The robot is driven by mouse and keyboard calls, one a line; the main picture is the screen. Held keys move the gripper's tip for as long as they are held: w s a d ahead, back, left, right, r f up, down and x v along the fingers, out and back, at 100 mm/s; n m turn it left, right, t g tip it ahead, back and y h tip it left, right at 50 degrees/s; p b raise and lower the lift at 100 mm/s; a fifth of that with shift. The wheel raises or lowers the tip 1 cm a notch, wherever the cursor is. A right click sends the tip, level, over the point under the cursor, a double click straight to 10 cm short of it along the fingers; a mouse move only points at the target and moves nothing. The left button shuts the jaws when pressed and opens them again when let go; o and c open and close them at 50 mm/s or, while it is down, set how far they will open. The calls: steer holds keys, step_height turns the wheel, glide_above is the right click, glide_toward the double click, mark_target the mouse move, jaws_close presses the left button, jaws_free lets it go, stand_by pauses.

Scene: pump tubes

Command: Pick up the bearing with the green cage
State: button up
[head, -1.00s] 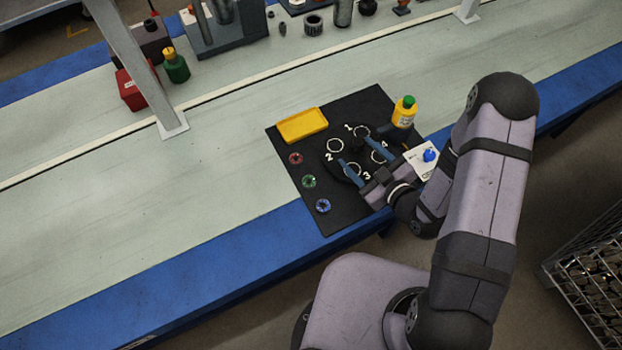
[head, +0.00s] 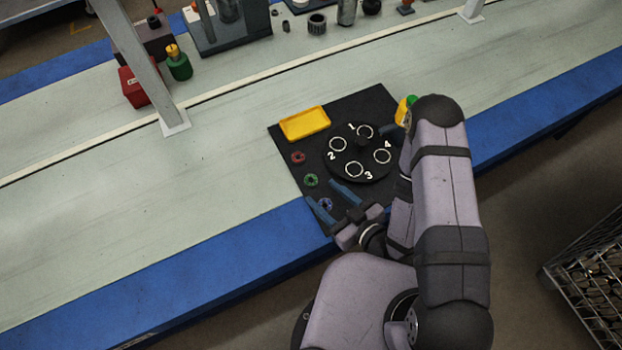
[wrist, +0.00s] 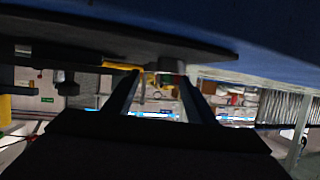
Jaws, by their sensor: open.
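The bearing with the green cage (head: 311,181) lies on the black mat (head: 372,98), in the middle of a column of three bearings. The red-caged bearing (head: 298,157) is behind it and the blue-caged bearing (head: 325,204) in front. My gripper (head: 320,190) is open and empty. In the head view its blue fingertips point toward the green bearing from the front right, and the blue bearing shows between the fingers. Its height above the mat is hard to tell. The wrist view shows the two fingers apart (wrist: 160,77); I cannot make out the green bearing there.
A black turntable (head: 361,146) with numbered white rings stands right of the bearings. A yellow tray (head: 304,123) is behind them. A yellow bottle with a green cap (head: 405,108) is partly hidden by my arm. The belt left of the mat is clear.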

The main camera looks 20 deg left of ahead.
mark_target(310, 178)
steer(key=shift+w+a, duration=0.35)
steer(key=shift+a, duration=0.1)
steer(key=shift+p+x, duration=0.5)
steer(key=shift+x, duration=1.65)
steer(key=shift+w+d, duration=0.1)
steer(key=shift+w, duration=0.05)
steer(key=shift+c, duration=0.4)
steer(key=c, duration=1.1)
steer(key=shift+r, duration=0.2)
step_height(310, 178, up, 10)
steer(key=shift+p, duration=0.45)
steer(key=shift+f, duration=0.15)
